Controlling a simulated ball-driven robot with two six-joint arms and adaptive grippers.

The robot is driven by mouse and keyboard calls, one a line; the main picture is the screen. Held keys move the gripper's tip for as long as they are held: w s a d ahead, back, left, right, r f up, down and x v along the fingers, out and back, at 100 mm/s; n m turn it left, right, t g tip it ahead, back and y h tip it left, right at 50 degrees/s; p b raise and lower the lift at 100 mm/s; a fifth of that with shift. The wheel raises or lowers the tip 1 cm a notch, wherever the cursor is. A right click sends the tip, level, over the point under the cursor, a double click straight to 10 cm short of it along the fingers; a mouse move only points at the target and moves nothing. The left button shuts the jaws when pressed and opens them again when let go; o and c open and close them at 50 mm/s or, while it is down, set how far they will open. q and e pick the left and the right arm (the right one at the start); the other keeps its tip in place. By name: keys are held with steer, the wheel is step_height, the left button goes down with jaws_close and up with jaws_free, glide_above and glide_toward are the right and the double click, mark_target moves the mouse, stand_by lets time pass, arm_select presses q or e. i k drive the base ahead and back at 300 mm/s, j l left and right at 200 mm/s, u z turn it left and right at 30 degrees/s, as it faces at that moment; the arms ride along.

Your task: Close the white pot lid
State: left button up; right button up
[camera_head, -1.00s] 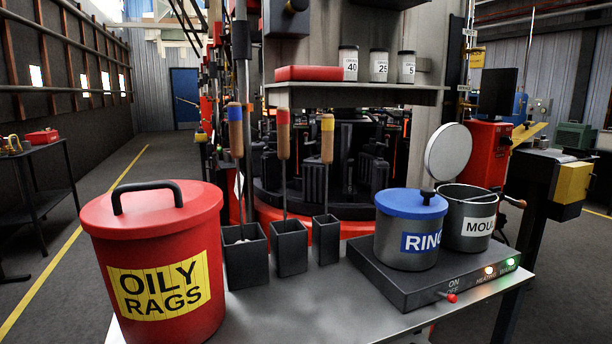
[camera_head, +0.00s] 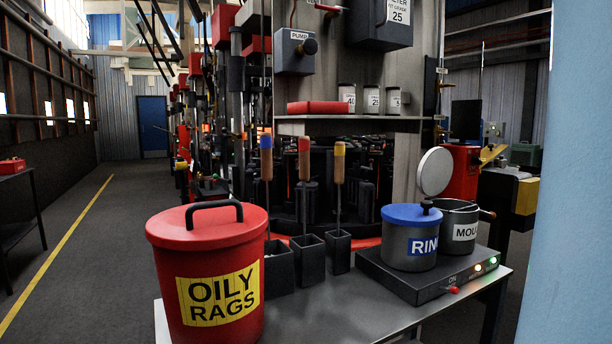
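The pale round lid (camera_head: 435,171) stands raised, nearly upright, at the back of the dark grey pot (camera_head: 447,232) labelled "MOU…". That pot is open at the top, and its inside is mostly hidden. A grey pot (camera_head: 407,259) labelled "RIN…" stands in front and to the left, covering part of it. Neither of my grippers is in view.
A red "OILY RAGS" bin (camera_head: 178,285) stands at the table's left. Several dark holders with wooden-handled tools stand mid-table. A shelf (camera_head: 335,124) with jars hangs behind. The grey table (camera_head: 345,318) is clear in front. A pale blue surface, unclear what, blocks the right edge.

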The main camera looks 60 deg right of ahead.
mark_target(435, 170)
steer(key=i+j, duration=0.45)
steer(key=j, duration=0.15)
steer(key=i+j+u, duration=0.15)
steer(key=i+j, duration=0.25)
steer(key=j, duration=0.2)
steer(key=i+z, duration=0.7)
steer(key=i+j+z, duration=0.2)
steer(key=i+z, duration=0.4)
steer(key=z, duration=0.2)
steer(key=i+z, duration=0.4)
steer(key=i+j+z, duration=0.1)
steer(key=z, duration=0.35)
steer(key=i+j+z, duration=0.25)
steer(key=z, duration=0.2)
steer(key=i+j+z, duration=0.2)
steer(key=z, duration=0.2)
steer(key=i+j+z, duration=0.1)
steer(key=z, duration=0.3)
steer(key=i+j+z, duration=0.15)
steer(key=z, duration=0.2)
steer(key=i+j+z, duration=0.15)
steer(key=z, duration=0.25)
steer(key=i+j+z, duration=0.1)
steer(key=j+z, duration=0.25)
